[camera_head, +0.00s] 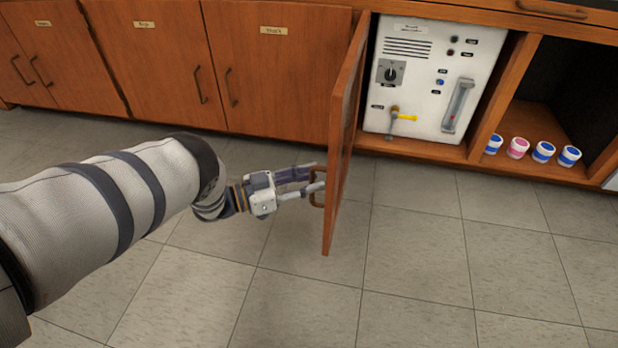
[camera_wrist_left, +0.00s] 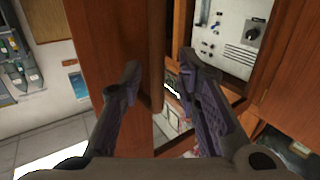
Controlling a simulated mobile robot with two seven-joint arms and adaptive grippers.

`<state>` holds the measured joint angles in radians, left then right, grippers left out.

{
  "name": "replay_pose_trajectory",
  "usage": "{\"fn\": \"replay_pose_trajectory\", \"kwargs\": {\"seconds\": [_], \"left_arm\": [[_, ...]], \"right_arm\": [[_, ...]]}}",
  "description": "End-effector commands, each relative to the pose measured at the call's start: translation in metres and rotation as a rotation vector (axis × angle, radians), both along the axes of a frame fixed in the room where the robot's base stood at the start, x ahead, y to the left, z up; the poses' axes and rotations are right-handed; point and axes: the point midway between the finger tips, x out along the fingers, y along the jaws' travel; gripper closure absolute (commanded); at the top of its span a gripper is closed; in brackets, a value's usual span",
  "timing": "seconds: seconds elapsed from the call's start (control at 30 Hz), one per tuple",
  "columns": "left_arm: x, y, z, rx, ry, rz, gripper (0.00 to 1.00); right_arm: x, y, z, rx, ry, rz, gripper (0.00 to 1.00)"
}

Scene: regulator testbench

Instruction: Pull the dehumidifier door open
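The dehumidifier door (camera_head: 344,135) is a wooden panel, swung well out from the cabinet and seen almost edge-on in the head view. Its brown handle (camera_head: 317,190) is on the left face. My left gripper (camera_head: 316,177) is at this handle, its fingers spread. In the left wrist view, the gripper (camera_wrist_left: 160,68) has one finger on each side of a brown upright strip, with gaps visible; I cannot tell whether it touches the handle. The white dehumidifier (camera_head: 430,80), with knob and yellow valve, stands in the opened compartment. My right gripper is out of view.
Several striped cups (camera_head: 543,151) sit in the open compartment at the right. Closed labelled cabinet doors (camera_head: 275,70) line the left. The tiled floor (camera_head: 450,250) in front is clear. A counter edge (camera_head: 480,15) runs above the dehumidifier.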

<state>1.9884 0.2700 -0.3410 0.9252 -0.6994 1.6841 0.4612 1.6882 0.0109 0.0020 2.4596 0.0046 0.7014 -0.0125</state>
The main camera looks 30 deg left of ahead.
Motion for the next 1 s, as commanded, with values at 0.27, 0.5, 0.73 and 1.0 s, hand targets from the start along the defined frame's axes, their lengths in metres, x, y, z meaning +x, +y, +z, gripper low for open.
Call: {"fn": "replay_pose_trajectory", "kwargs": {"seconds": [0.27,0.5,0.73,1.0], "left_arm": [[-0.006,0.007,0.001,0.001,-0.001,0.005,0.7],[-0.056,0.046,0.0,0.001,0.002,0.006,0.7],[-0.09,0.071,0.0,0.001,0.001,0.003,0.7],[-0.096,0.074,0.001,0.0,-0.001,0.001,0.7]], "right_arm": [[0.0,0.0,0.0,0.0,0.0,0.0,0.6],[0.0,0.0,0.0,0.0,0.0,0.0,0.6],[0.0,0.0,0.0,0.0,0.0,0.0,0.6],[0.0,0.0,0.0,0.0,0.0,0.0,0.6]]}}
